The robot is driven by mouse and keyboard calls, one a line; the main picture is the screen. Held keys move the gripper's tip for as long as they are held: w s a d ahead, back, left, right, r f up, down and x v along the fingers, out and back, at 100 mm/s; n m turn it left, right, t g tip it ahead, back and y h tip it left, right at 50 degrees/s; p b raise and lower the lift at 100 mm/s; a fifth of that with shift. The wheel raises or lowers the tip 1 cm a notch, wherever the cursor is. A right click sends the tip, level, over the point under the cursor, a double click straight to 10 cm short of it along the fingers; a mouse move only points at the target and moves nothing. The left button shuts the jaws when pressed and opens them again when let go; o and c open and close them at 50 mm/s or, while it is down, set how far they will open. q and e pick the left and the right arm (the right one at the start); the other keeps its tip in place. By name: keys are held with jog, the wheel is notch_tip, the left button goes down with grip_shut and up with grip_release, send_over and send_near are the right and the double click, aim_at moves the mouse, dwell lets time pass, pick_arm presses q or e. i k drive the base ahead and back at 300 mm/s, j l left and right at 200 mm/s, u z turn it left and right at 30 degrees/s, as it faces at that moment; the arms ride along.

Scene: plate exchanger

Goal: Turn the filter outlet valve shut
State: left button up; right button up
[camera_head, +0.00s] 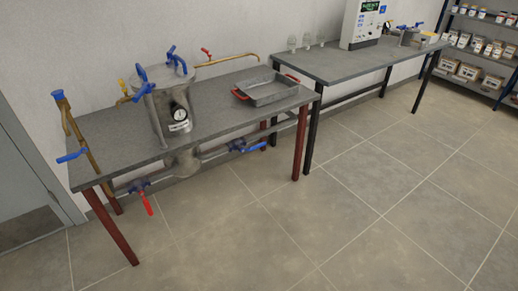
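A steel filter vessel (163,105) with blue clamp handles and a round gauge (178,113) stands on the left bench. Pipes pass below the bench. A valve with a red lever (146,202) sits on the pipe at the lower left; its lever hangs down. A valve with a blue lever (253,147) sits on the pipe right of the vessel; its lever lies roughly along the pipe. A brass pipe at the left carries another blue lever (72,155). I cannot tell from any label which valve is the filter outlet. Neither gripper is in view.
The left bench (215,105) has red legs and holds a metal tray (265,88) with red handles. A second bench (340,65) carries a white instrument (363,22). Shelves (485,45) stand at the right. The tiled floor (330,200) in front is clear.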

aim_at(260, 145)
jog(key=i+u, duration=0.15)
jog(key=i, duration=0.4)
jog(key=i+l+u, duration=0.15)
jog(key=i, duration=0.4)
